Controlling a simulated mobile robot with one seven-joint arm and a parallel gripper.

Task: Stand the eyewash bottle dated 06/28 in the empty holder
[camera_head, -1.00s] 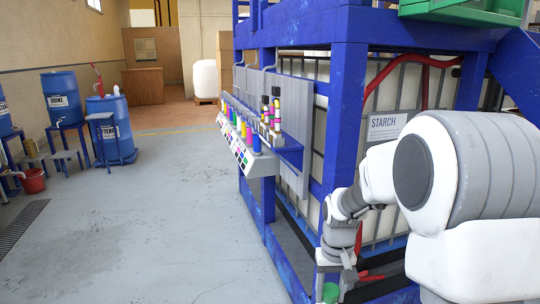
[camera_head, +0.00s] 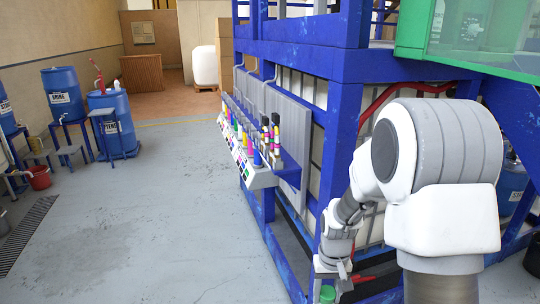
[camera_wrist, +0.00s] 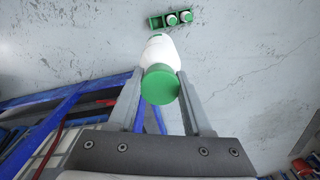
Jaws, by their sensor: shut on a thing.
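My gripper (camera_wrist: 158,82) is shut on a white bottle with a green cap (camera_wrist: 160,48), seen cap-first in the wrist view. In the head view my gripper (camera_head: 333,272) is low at the bottom, with the green cap (camera_head: 327,294) just below it. Beyond the bottle, a small green holder (camera_wrist: 155,23) shows at the top of the wrist view against a scuffed grey surface. Two white-and-green bottles (camera_wrist: 178,18) stand in its middle and right places; its left place looks empty. The bottle is apart from the holder. No date is readable.
A blue steel frame (camera_head: 345,110) stands close beside my arm, with a rack of colourful bottles (camera_head: 250,140) along it. A green box (camera_head: 470,35) is at the upper right. Blue barrels (camera_head: 112,125) stand at the left. The grey floor (camera_head: 150,220) between is clear.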

